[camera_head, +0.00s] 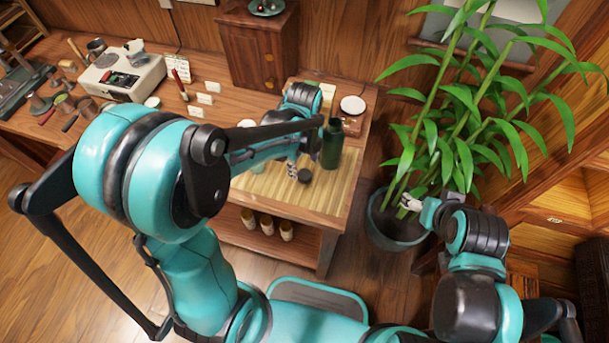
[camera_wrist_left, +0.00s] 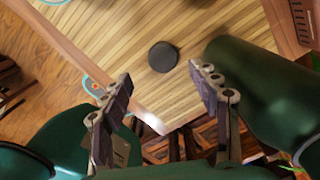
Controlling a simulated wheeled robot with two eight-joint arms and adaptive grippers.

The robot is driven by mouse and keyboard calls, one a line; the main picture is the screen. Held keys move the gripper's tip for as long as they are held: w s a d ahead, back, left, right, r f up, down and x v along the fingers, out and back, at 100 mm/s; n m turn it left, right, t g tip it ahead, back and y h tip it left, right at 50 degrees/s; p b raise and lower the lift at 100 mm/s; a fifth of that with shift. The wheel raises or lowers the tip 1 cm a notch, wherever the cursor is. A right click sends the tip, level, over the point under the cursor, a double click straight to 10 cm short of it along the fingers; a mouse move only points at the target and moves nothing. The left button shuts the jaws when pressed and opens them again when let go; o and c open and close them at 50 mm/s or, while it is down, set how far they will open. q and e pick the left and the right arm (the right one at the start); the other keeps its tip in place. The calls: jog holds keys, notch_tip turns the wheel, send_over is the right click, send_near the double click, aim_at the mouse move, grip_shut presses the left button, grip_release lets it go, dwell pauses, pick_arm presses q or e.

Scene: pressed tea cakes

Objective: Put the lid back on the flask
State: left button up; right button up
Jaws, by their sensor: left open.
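The dark round lid (camera_head: 304,175) lies flat on the slatted bamboo mat (camera_head: 255,188); it also shows in the left wrist view (camera_wrist_left: 163,57). The green flask (camera_head: 331,146) stands upright just behind and right of the lid. Its body fills the right side of the left wrist view (camera_wrist_left: 262,95). My left gripper (camera_head: 293,169) is open and empty beside the lid. In the left wrist view the lid appears beyond the gap between its fingertips (camera_wrist_left: 161,88). My right gripper (camera_head: 411,203) is away from the table, in front of the plant pot; its opening is too small to judge.
A white round item on a wooden box (camera_head: 353,106) is behind the flask. A wooden cabinet (camera_head: 262,50) stands at the back. A tall potted plant (camera_head: 395,228) is right of the table. A scale (camera_head: 120,76) and small tools crowd the left counter. The mat's front is clear.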

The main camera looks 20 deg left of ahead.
aim_at(304, 174)
pick_arm(q)
jog(key=f, duration=0.1)
jog(key=f+b, duration=0.1)
jog(key=f, duration=0.1)
jog(key=f+b, duration=0.1)
jog(key=f, duration=0.1)
jog(key=shift+w+f, duration=0.1)
jog(key=shift+w, duration=0.2)
jog(key=c, duration=0.8)
